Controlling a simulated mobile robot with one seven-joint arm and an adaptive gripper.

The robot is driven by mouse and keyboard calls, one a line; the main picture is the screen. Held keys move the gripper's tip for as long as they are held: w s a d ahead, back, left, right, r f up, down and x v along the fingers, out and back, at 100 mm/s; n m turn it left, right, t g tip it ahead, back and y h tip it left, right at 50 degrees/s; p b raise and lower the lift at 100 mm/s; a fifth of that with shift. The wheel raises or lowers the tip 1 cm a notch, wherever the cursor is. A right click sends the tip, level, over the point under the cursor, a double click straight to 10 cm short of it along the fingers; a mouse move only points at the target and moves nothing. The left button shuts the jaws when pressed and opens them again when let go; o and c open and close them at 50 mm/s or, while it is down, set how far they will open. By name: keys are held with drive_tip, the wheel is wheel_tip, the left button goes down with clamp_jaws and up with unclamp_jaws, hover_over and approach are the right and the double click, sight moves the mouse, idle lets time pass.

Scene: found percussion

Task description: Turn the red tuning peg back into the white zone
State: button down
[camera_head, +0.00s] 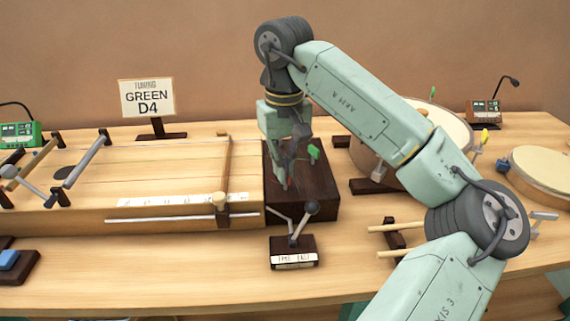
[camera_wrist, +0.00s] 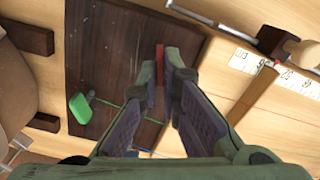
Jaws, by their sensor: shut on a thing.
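The red tuning peg (camera_wrist: 159,62) shows in the wrist view as a narrow red strip between my fingertips, over the dark wood block (camera_wrist: 100,35). My gripper (camera_wrist: 163,75) points down at the block and is shut on the red peg. In the head view my gripper (camera_head: 284,180) is low over the dark block (camera_head: 320,200), and only a trace of red shows at its tips. The fingers hide most of the peg. I cannot make out a white zone around it.
A green peg (camera_head: 313,152) stands beside my fingers on the same block. A small stand with a beater (camera_head: 295,250) is in front. The long stringed box (camera_head: 120,185) lies left, a drum (camera_head: 430,125) right. A sign reading "TUNING GREEN D4" (camera_head: 148,98) stands behind.

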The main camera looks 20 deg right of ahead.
drive_tip(key=shift+n, duration=1.1)
drive_tip(key=c, duration=1.8)
unclamp_jaws()
wheel_tip(320, 180, up, 12)
